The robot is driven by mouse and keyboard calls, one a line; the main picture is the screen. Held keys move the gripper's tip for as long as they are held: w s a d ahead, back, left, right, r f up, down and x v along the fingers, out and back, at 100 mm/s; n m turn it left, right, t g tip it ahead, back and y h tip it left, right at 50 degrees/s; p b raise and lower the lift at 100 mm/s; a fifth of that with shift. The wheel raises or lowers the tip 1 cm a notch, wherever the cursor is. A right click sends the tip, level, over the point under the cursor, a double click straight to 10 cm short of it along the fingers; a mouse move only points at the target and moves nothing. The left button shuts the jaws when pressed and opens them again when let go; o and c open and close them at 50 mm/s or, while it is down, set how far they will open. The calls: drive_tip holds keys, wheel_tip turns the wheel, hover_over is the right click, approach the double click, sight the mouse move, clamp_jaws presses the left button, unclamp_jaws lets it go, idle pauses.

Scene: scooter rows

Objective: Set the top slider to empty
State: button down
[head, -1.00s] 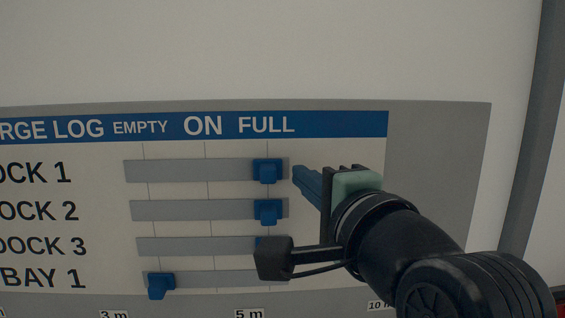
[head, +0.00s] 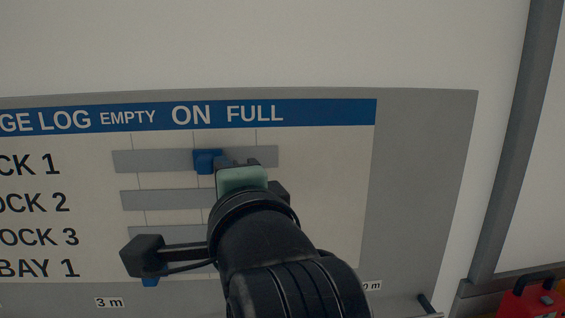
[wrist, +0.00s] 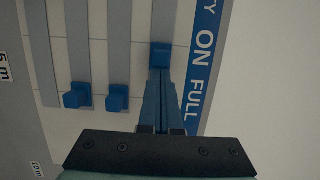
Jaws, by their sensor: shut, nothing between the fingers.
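The top slider (head: 207,161) is a blue knob on the grey DOCK 1 track (head: 150,161), under the ON heading in the head view. In the wrist view the knob (wrist: 160,56) sits right at the tips of my shut blue fingers (wrist: 160,78), seemingly touching them. My gripper (head: 232,164) is on the FULL side of the knob in the head view, and its fingers are mostly hidden by its own body. The EMPTY heading (head: 128,118) stands left of ON on the blue header strip.
Two other blue sliders, (wrist: 117,97) and (wrist: 77,96), stand near the FULL end in the wrist view. The BAY 1 slider (head: 150,282) is at the EMPTY end, partly behind my arm. A red object (head: 530,298) is at the lower right.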

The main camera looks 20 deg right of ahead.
drive_tip(key=w+a, duration=0.1)
drive_tip(key=a, duration=0.2)
drive_tip(key=w+a, duration=0.1)
drive_tip(key=a, duration=0.2)
drive_tip(key=w+a, duration=0.1)
drive_tip(key=a, duration=0.3)
drive_tip(key=shift+d, duration=0.1)
